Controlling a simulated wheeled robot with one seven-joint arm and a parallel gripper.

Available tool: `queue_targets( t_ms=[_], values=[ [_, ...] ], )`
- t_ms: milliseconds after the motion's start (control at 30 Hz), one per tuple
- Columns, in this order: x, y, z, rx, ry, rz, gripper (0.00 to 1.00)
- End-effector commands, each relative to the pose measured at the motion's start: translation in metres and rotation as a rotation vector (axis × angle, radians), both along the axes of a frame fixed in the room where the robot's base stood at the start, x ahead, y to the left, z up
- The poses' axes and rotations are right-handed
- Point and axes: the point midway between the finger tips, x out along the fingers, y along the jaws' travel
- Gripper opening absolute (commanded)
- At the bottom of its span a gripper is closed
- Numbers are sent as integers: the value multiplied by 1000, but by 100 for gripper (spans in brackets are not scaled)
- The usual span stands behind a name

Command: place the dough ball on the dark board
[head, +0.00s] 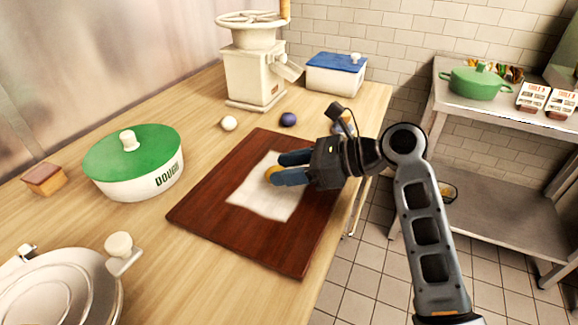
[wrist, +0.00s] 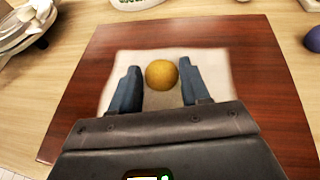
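The dark reddish-brown board (head: 205,208) lies on the wooden table, with a white sheet (head: 262,200) on its middle. A yellow-orange ball (head: 270,174) is over the sheet, at my gripper (head: 279,168). In the wrist view the ball (wrist: 161,74) sits between the two blue fingertips, with small gaps at its sides; my gripper (wrist: 160,78) looks open. Contact between ball and sheet is hard to judge. A cream ball (head: 229,123) and a dark purple ball (head: 288,119) lie on bare table behind the board. Which ball is the dough is not marked.
A green-lidded pot marked DOUGH (head: 150,178) stands left of the board. A cream mill (head: 253,75) and a blue-lidded box (head: 336,77) stand at the back. A round metal appliance (head: 60,290) is at front left. A steel shelf (head: 490,190) stands right, across a floor gap.

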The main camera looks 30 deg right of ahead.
Motion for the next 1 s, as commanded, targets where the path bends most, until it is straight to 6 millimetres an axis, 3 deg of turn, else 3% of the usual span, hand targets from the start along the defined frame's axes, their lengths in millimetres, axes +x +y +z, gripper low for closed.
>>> queue_targets(
  t_ms=[200, 533, 1000],
  values=[
    [0, 0, 0, 0, 0, 0, 66],
    [-3, -4, 4, 0, -1, -2, 66],
    [-57, -63, 37, -1, -2, -3, 66]
  ],
)
